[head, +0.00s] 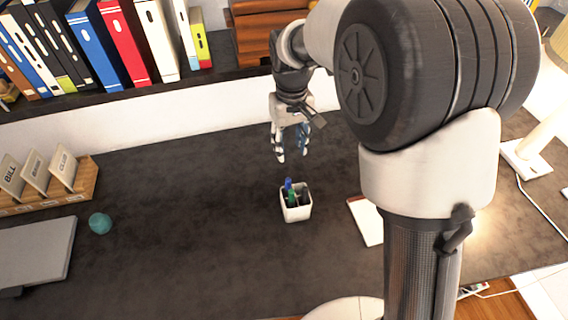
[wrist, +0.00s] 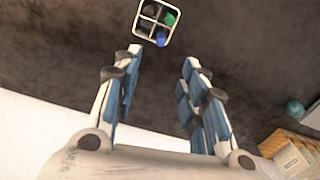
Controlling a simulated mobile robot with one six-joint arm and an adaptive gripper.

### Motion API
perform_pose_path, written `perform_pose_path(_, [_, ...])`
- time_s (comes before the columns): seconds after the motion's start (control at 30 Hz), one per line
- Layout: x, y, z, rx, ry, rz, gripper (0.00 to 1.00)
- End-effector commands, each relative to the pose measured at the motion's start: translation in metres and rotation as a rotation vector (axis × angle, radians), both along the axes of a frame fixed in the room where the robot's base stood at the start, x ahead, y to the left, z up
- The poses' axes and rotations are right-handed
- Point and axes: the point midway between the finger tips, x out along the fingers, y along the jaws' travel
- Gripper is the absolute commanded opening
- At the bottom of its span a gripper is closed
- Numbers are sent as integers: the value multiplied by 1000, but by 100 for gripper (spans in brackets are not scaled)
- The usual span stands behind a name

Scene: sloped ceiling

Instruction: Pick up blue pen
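The blue pen (head: 288,184) stands upright in a small white square holder (head: 298,213) on the dark desk, in the head view. A green pen (head: 292,197) stands beside it. In the wrist view the blue pen (wrist: 161,39) shows end-on in the lower right compartment of the holder (wrist: 136,22), with the green pen (wrist: 169,18) above it. My gripper (head: 292,160) is above the desk, behind the holder in the head view. In the wrist view my gripper (wrist: 163,54) is open, its fingers wide apart with nothing between them.
A grey laptop-like slab (head: 36,250), a teal ball (head: 100,223) and a wooden letter rack (head: 85,184) are at the left. A white-edged pad (head: 366,221) lies right of the holder. A binder shelf (head: 150,90) runs along the back. The desk around the holder is clear.

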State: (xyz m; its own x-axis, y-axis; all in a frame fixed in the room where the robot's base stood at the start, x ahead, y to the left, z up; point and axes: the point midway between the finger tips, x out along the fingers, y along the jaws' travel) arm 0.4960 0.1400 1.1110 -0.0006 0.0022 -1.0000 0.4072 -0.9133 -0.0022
Motion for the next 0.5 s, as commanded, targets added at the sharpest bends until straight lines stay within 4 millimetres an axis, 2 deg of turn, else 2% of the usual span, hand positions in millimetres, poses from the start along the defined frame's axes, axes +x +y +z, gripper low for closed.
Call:
perform_pose_path(0.4, [-1, 0, -88, -1, 5, -1, 39])
perform_pose_path(0.5, [-1, 0, -105, -1, 5, -1, 39])
